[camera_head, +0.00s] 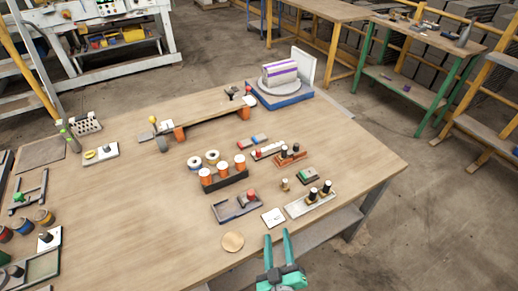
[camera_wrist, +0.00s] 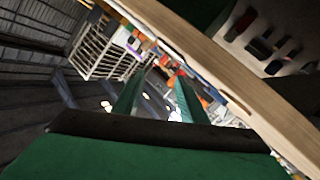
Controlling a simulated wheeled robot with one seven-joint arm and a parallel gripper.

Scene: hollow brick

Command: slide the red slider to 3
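Two red-knobbed pieces on the table could be the red slider, and I cannot tell which. One is a red knob (camera_head: 251,197) on a dark grey tray (camera_head: 229,211). The other is a small red knob (camera_head: 258,153) on a pale strip (camera_head: 268,150) farther back. Scale numbers are too small to read. My gripper (camera_head: 277,235) is at the table's front edge, nearer the camera than both pieces, with its green fingers apart and nothing visible between them. The fingers also show apart in the wrist view (camera_wrist: 156,85), where the slider cannot be made out.
A white tile (camera_head: 273,218), a round wooden disc (camera_head: 233,241) and a tray with dark knobs (camera_head: 309,204) lie near my gripper. Orange-and-white cylinders in a dark holder (camera_head: 224,182) stand behind the grey tray. The table's front middle is mostly bare.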

